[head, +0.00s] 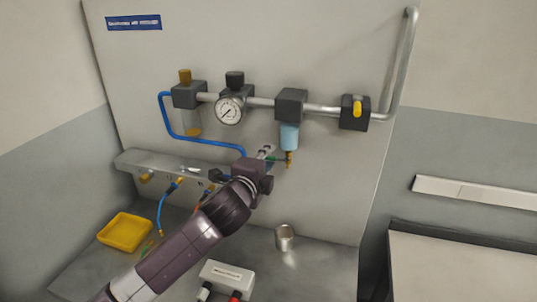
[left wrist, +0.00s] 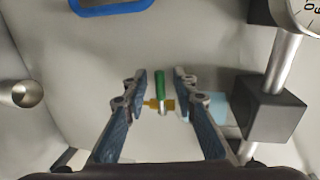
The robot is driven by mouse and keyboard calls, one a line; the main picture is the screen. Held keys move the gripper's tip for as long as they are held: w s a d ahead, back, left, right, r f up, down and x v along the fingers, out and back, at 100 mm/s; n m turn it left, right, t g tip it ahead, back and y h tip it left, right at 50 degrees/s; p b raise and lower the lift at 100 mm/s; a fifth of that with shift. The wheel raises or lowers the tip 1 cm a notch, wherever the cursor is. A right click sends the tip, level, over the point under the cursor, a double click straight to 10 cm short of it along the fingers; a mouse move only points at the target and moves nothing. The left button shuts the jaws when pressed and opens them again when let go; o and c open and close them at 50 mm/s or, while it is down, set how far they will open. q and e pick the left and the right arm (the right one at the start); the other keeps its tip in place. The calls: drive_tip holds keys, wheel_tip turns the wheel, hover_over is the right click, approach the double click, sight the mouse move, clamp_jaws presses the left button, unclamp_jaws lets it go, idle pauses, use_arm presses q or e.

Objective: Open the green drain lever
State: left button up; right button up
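The green drain lever (left wrist: 159,88) shows in the left wrist view, sticking up from a brass drain fitting (left wrist: 152,104). In the head view the brass drain (head: 289,158) hangs under the light-blue filter bowl (head: 289,136), and the lever is a small green bit (head: 273,159) at the gripper's tip. My left gripper (head: 267,153) is just left of the drain. In the left wrist view its two fingers (left wrist: 160,76) are open, one on each side of the lever, with gaps on both sides. My right gripper is not in view.
A pipe with a pressure gauge (head: 229,111) and a yellow-handled valve (head: 357,108) runs above. A blue hose (head: 205,140) passes behind my left gripper. Below are a metal cup (head: 284,237), a yellow tray (head: 124,232) and a white box (head: 228,275). The panel right of the drain is clear.

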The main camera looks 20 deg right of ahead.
use_arm(q)
drive_tip(key=shift+w+d, duration=0.2)
drive_tip(key=shift+w, duration=0.1)
clamp_jaws()
